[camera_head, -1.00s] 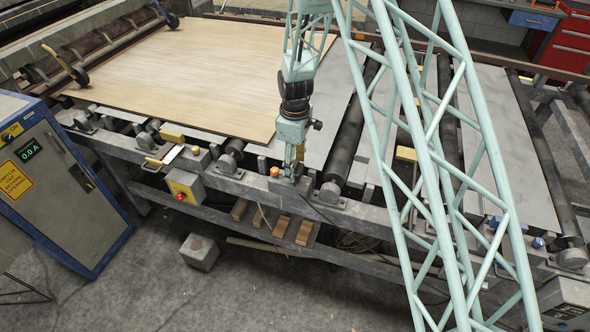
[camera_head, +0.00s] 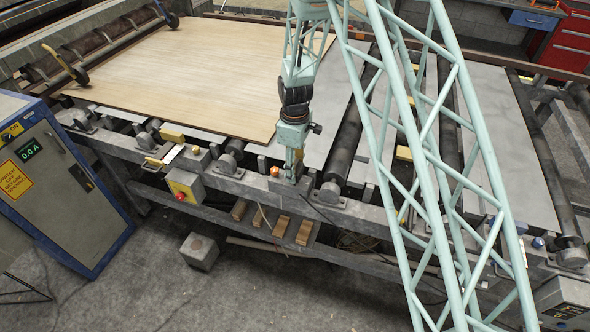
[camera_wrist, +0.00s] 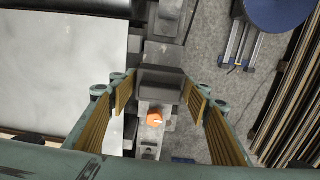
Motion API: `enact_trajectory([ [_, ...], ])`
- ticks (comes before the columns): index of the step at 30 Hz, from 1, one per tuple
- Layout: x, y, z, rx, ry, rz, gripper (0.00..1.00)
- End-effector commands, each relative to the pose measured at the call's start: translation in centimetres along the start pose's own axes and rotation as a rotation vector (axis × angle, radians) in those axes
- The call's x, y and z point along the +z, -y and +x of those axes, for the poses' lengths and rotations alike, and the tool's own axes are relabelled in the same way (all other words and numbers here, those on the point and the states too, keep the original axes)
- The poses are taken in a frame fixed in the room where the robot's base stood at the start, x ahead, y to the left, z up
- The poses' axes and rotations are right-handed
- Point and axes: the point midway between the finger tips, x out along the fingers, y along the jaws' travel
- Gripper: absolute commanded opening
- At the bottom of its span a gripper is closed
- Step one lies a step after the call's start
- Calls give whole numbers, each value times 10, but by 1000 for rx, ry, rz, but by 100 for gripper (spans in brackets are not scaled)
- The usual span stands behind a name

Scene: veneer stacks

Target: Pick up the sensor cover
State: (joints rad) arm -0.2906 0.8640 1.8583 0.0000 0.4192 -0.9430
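My gripper (camera_wrist: 160,98) is open, with its ribbed tan finger pads apart on the left and right in the wrist view. Between and below them is a dark grey box-like block (camera_wrist: 160,78), which looks like the sensor cover. An orange knob (camera_wrist: 154,119) sits on a light grey bracket just below the block in that view. In the head view my gripper (camera_head: 292,172) points down at the conveyor's front rail, beside the orange knob (camera_head: 274,171). The block is mostly hidden there by the gripper. I cannot tell whether the fingers touch it.
A wooden veneer sheet (camera_head: 205,75) lies on the rollers to the left, and grey sheets (camera_head: 515,150) lie to the right. A yellow switch box (camera_head: 185,184) hangs on the front rail (camera_head: 235,185). A grey-blue cabinet (camera_head: 65,190) stands at left. Wood blocks (camera_head: 284,226) lie on the lower shelf.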

Motion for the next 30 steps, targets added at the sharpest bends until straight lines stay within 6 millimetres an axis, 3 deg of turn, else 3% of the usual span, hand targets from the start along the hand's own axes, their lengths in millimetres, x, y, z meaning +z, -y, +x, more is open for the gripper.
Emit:
enact_trajectory([
  [5, 0, 0, 0, 0, 0, 0, 29],
  [17, 0, 0, -3, 1, 0, 0, 29],
  [30, 0, -1, -38, 2, -1, 0, 29],
])
